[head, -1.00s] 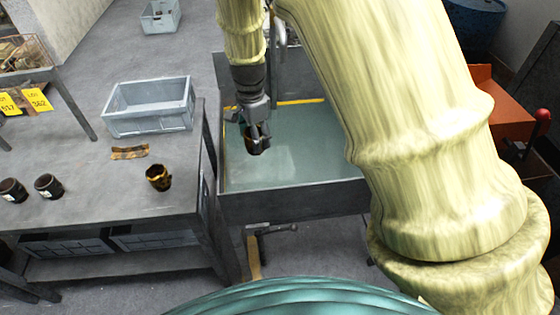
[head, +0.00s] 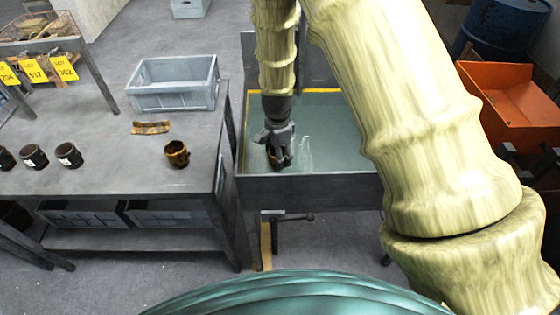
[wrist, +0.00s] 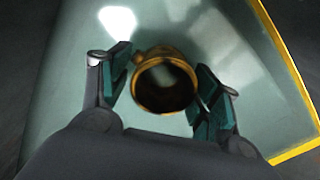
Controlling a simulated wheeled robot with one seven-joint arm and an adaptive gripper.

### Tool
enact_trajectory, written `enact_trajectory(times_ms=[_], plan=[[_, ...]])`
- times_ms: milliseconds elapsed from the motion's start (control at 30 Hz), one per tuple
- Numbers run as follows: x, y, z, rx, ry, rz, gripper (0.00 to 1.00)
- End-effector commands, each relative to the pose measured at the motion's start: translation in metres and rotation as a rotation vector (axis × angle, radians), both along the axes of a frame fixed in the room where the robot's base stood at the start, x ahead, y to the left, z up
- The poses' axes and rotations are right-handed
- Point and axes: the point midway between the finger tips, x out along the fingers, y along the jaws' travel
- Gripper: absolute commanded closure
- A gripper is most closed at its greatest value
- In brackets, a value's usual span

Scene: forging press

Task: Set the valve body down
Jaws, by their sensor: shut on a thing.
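The valve body is a brassy, hollow, round piece; in the wrist view (wrist: 162,84) it sits between the two fingers, its dark open mouth facing the camera. My gripper (wrist: 166,92) is shut on it. In the head view, my gripper (head: 279,150) hangs inside the grey tank (head: 310,189), and the valve body is mostly hidden by the fingers. Pale green liquid (head: 325,125) lies around and below it. I cannot tell whether the valve body touches the liquid.
A grey table (head: 110,180) stands left of the tank. On it are a brassy cup-like piece (head: 177,155), several dark pieces, a small strip (head: 150,127) and an empty grey crate (head: 170,101). The tank walls surround my gripper. An orange bin (head: 510,105) stands at right.

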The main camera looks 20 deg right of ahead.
Motion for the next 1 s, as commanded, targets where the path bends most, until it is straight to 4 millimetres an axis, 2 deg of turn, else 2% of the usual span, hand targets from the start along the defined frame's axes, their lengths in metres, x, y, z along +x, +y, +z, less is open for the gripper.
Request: enact_trajectory(times_ms=[267, 600, 1000], plan=[[0.001, 0.000, -0.012, 0.000, -0.001, 0.000, 0.75], [0.000, 0.000, -0.046, 0.001, 0.000, 0.000, 0.75], [0.001, 0.000, -0.051, 0.000, -0.002, 0.000, 0.75]])
